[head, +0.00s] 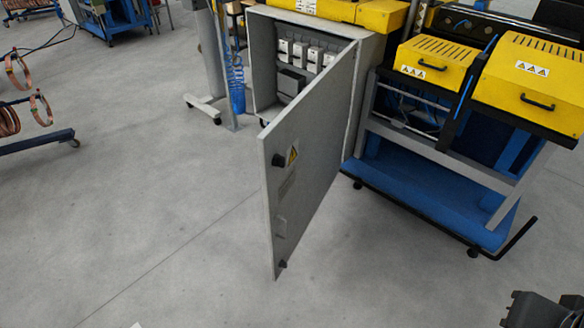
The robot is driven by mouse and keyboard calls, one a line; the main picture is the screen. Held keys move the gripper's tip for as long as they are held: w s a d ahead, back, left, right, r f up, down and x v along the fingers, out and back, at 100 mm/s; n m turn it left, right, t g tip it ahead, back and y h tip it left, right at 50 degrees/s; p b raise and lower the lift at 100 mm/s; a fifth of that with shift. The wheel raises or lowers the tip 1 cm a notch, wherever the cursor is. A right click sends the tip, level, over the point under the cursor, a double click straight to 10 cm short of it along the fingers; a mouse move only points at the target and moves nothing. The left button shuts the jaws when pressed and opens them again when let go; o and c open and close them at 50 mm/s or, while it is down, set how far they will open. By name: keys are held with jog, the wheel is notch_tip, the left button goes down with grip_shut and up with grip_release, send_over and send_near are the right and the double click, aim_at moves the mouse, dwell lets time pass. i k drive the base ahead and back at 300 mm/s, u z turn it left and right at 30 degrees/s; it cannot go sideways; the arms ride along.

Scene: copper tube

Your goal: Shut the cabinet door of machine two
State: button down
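The grey cabinet door (310,155) stands wide open in the head view. It is hinged on the right side of the cabinet (262,62) and swings out toward me. Inside the cabinet, several pale switch units and a dark box show. Only a dark piece of equipment (540,310) shows at the bottom right corner; I cannot tell if it is part of me. My gripper is not in view.
To the right stands a machine with yellow covers (530,85) on a blue wheeled base (430,195), with a black bar sticking out low. A grey stand (207,106) is left of the cabinet. Copper coils (38,108) hang far left. The floor left and front is clear.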

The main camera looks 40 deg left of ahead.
aim_at(309, 133)
jog(key=u, duration=1.25)
jog(key=i, duration=1)
jog(key=z, duration=0.3)
jog(key=k, duration=0.9)
jog(key=z, duration=0.05)
